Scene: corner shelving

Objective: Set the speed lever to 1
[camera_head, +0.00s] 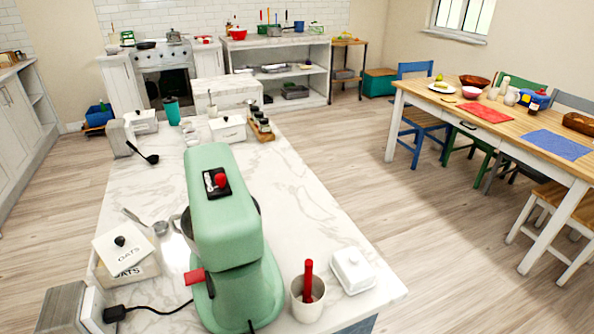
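A green stand mixer (225,215) stands upright on the marble-topped island, near the front. On top of its head is a black plate (211,187) with white marks and a red knob (220,180). A second red lever (195,277) sticks out to the left, low on the mixer. I cannot tell for sure which red part is the speed lever, and the marks are too small to read. The mixer's bowl (181,222) is mostly hidden behind the head. Neither of my grippers shows in the head view.
On the island, an oats box (128,262) and a black plug (114,313) with its cord lie left of the mixer. A cup (307,297) holding a red-handled tool and a white butter dish (352,268) stand right. The island's middle right (300,205) is clear.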

